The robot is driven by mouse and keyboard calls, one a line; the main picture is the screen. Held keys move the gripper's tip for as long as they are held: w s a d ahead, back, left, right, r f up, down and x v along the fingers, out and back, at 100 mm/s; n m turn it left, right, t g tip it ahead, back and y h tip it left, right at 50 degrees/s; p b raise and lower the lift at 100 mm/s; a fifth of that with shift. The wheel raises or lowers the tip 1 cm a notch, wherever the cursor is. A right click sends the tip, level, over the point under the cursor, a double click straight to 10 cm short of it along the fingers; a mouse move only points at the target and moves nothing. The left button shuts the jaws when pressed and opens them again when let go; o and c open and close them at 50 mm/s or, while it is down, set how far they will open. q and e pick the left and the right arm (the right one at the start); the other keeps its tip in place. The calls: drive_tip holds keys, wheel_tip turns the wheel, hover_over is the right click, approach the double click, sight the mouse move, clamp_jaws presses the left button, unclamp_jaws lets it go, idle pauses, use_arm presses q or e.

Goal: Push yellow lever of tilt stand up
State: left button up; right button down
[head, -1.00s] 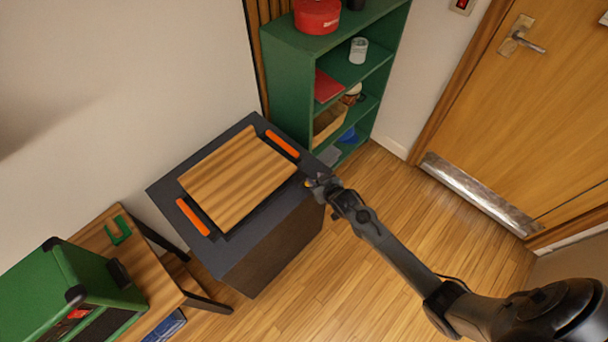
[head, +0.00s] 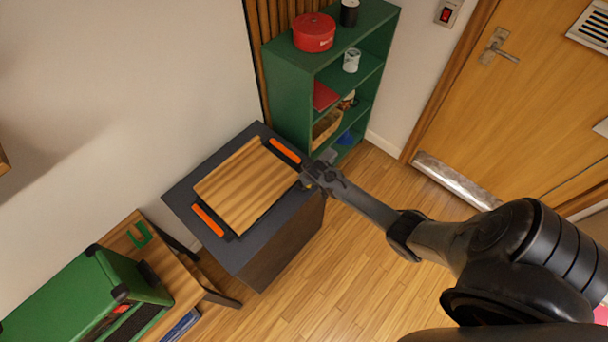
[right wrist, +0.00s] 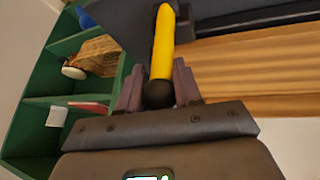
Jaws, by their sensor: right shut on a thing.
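The tilt stand (head: 250,235) has a dark body with a wooden striped board (head: 246,185) and two orange bars on top. Its yellow lever (right wrist: 163,48), with a black ball end, shows in the right wrist view. My right gripper (right wrist: 160,88) is shut on the lever near its ball end, with one finger on each side. In the head view my right gripper (head: 312,172) is at the stand's right edge, and the lever is hidden there. The board edge lies to the right of the lever in the wrist view. My left gripper is not in view.
A green shelf (head: 290,92) with a red pot (head: 314,32) on top stands behind the stand. A small wooden table (head: 190,290) with a green amp (head: 85,295) is at the lower left. Open floor (head: 375,205) lies right of the stand, toward the wooden door (head: 500,110).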

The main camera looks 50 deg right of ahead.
drive_tip(key=shift+s+f, duration=0.15)
drive_tip(key=shift+f, duration=0.15)
drive_tip(key=c, duration=0.8)
unclamp_jaws()
drive_tip(key=shift+r, duration=0.1)
drive_tip(key=shift+r, duration=0.1)
drive_tip(key=shift+a+r, duration=0.1)
drive_tip(key=shift+r, duration=0.25)
drive_tip(key=p+v, duration=0.2)
drive_tip(key=v, duration=0.8)
drive_tip(key=shift+s, duration=0.1)
